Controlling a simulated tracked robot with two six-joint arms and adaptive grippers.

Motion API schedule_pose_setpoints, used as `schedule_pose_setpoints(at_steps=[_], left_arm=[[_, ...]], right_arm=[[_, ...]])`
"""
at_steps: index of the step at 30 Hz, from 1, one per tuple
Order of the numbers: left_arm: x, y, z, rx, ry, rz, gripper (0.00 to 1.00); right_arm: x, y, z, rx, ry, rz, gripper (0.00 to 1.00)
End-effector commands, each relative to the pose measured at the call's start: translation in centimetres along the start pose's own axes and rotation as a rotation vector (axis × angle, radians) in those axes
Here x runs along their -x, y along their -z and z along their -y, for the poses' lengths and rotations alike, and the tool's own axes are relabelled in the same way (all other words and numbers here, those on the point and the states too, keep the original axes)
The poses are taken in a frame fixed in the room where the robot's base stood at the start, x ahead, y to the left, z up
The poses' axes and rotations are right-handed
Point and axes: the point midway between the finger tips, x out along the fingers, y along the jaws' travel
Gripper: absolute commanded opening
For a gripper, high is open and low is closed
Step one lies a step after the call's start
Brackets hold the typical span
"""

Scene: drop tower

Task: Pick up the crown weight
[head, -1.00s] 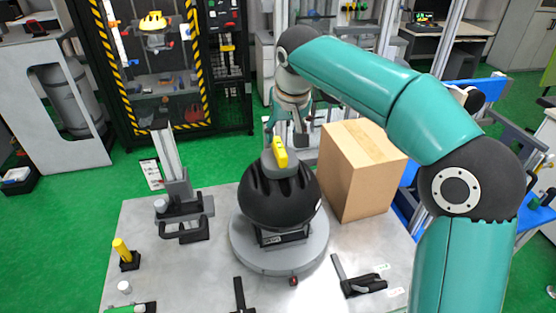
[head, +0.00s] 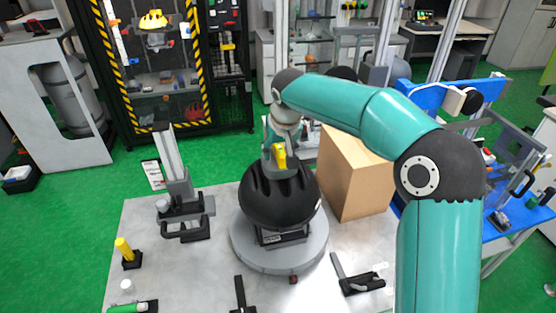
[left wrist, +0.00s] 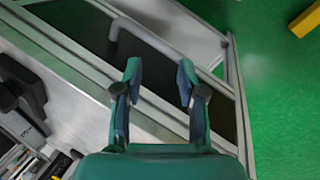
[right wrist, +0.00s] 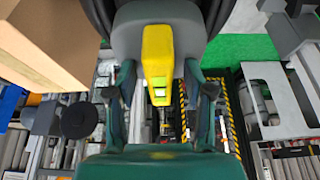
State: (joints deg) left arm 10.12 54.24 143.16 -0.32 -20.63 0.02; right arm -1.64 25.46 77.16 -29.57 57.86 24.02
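A grey cap with an upright yellow grip, which looks like the crown weight (head: 279,172), sits on top of a black ribbed dome (head: 280,200). The dome stands on a round grey base (head: 297,257) on the table. My right gripper (head: 278,148) is just above the cap, reaching down around the yellow grip. In the right wrist view the yellow grip (right wrist: 158,55) lies between the open fingers (right wrist: 158,85), with a gap on both sides. My left gripper (left wrist: 160,80) is open and empty in the left wrist view, and is not seen in the head view.
A cardboard box (head: 355,180) stands right of the dome, close to my right arm. A grey clamp stand (head: 182,205), a yellow peg (head: 125,250) and a black clamp (head: 358,282) are on the table (head: 200,270). A striped cabinet (head: 165,75) stands behind.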

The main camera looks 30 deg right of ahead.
Motion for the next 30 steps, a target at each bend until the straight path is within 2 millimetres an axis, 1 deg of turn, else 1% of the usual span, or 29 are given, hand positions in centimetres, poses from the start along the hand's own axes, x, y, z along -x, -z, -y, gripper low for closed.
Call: schedule_pose_setpoints(at_steps=[1,5,6,9,17,18,25,30], left_arm=[[-0.01,-0.01,0.00,0.000,0.000,0.000,0.40],[-0.01,-0.01,0.00,0.000,0.000,0.000,0.40],[-0.01,-0.01,0.00,0.000,0.000,0.000,0.40],[-0.01,-0.01,0.00,0.000,0.000,0.000,0.40],[-0.02,-0.01,0.01,0.000,0.000,0.000,0.40],[0.01,-0.01,-0.01,0.000,0.000,0.000,0.40],[0.01,-0.01,0.00,0.000,0.000,0.000,0.40],[0.01,-0.01,0.00,0.000,0.000,0.000,0.40]], right_arm=[[0.02,0.01,0.01,0.000,0.000,0.000,0.44],[0.02,0.00,0.02,0.001,0.000,0.000,0.22],[0.02,-0.01,0.03,0.001,0.000,0.000,0.15],[0.00,-0.02,0.04,0.001,0.000,0.001,0.00],[-0.04,-0.06,0.08,0.002,0.000,0.002,0.00],[0.21,0.14,0.07,0.001,0.001,-0.005,0.00],[0.18,0.13,0.10,0.001,0.001,-0.004,0.00],[0.56,0.33,0.13,0.001,0.001,-0.005,0.00]])
